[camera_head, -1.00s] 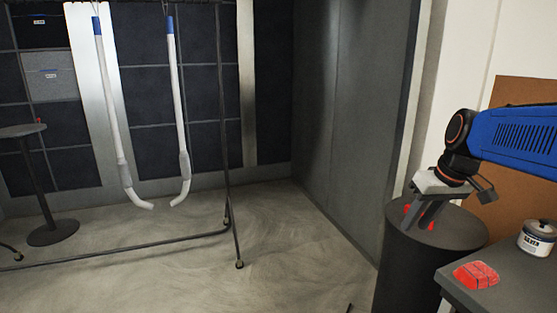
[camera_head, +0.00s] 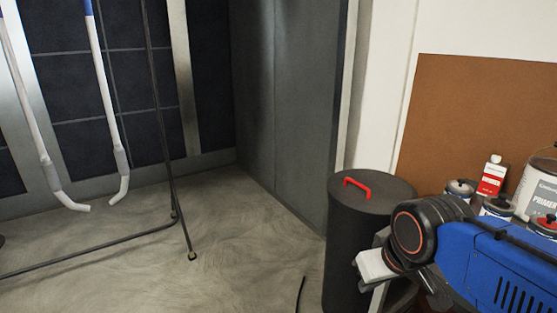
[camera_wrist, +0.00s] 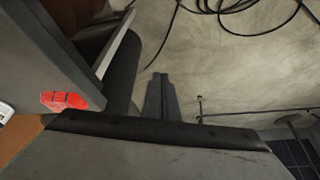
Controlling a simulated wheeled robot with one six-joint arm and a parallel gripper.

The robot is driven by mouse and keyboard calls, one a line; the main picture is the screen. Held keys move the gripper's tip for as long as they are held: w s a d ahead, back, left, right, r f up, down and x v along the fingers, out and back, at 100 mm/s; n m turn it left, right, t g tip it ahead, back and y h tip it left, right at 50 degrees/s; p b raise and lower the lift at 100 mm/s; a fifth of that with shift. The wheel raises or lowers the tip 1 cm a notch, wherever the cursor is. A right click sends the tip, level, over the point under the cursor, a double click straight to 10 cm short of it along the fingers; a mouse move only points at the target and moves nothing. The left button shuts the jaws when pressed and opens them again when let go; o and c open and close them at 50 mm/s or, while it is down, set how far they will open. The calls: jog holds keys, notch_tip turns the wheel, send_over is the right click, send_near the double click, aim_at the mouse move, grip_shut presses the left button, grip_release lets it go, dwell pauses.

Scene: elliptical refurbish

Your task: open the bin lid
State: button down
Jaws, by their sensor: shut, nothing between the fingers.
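The bin (camera_head: 345,250) is a dark cylinder at the right of the head view. Its round dark lid (camera_head: 392,188) lies flat on top, with a red handle (camera_head: 357,185) standing up from it. My gripper (camera_wrist: 160,97) shows in the wrist view with its two fingers together and nothing between them. In the head view my gripper's pale body is low, in front of the bin's right side and below the lid, apart from the handle; its fingertips are hidden there. A dark rounded side in the wrist view, beside the fingers, looks like the bin.
A workbench right of the bin holds paint cans (camera_head: 460,190), a red and white bottle (camera_head: 492,175) and a primer bucket (camera_head: 540,188). A red block (camera_wrist: 64,101) lies on a grey top in the wrist view. Open floor (camera_head: 235,225) lies left of the bin; cables (camera_wrist: 245,12) cross it.

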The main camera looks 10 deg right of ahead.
jog(key=w+d+r+n+g+h, duration=0.1)
jog(key=w+d+r+n+h, duration=0.15)
jog(key=w+n, duration=0.35)
jog(key=w+d+r+n+h, duration=0.1)
jog(key=w+d+r+n, duration=0.25)
jog(key=w, duration=0.55)
jog(key=n+g+h, duration=0.1)
jog(key=n+h, duration=0.3)
jog(key=n, duration=0.9)
send_near(361, 196)
jog(key=shift+m+y, duration=0.25)
jog(key=x, duration=0.5)
jog(key=shift+w+d+r, duration=0.15)
jog(key=shift+d, duration=0.15)
jog(key=shift+r, duration=0.15)
